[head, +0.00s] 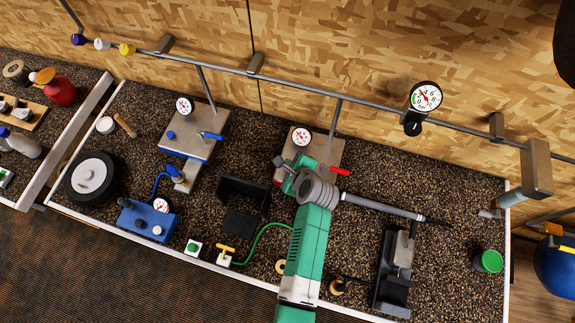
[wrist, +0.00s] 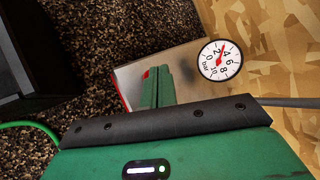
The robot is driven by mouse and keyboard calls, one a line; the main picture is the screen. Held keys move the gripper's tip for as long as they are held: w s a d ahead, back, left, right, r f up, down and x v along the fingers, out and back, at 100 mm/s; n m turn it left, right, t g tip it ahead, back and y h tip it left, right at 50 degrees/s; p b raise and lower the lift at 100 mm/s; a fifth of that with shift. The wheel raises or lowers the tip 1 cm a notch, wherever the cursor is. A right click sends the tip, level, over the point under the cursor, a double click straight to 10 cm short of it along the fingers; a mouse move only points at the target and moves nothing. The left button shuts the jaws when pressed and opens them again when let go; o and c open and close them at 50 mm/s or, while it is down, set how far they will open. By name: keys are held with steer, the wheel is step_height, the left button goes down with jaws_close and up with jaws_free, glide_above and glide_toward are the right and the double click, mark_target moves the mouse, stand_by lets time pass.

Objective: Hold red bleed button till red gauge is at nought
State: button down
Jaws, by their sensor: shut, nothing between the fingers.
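The red station is a metal plate (head: 325,150) with a red edge, a red lever (head: 336,170) and a round white gauge (head: 301,136). In the wrist view the gauge (wrist: 220,60) reads in bar, its red needle between 2 and 4, off nought. My gripper (head: 280,162) is over the plate's left part. In the wrist view its green fingers (wrist: 160,72) are together, with nothing between them. A small red patch (wrist: 146,74) shows at the fingertips' left side; it may be the bleed button, mostly hidden. I cannot tell whether the fingers touch it.
A blue station (head: 193,130) with its own gauge stands to the left. A black open box (head: 243,190) lies left of my arm. A rail (head: 350,97) with another gauge (head: 425,96) runs behind. A black vise-like stand (head: 396,270) and green cup (head: 489,261) are at right.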

steer(key=shift+f+b, duration=0.3)
steer(key=shift+f, duration=0.2)
stand_by(2.1)
stand_by(0.3)
steer(key=shift+r+p, duration=0.95)
steer(key=shift+p, duration=0.15)
steer(key=shift+r, duration=0.1)
step_height(320, 180, up, 5)
steer(key=p, duration=0.5)
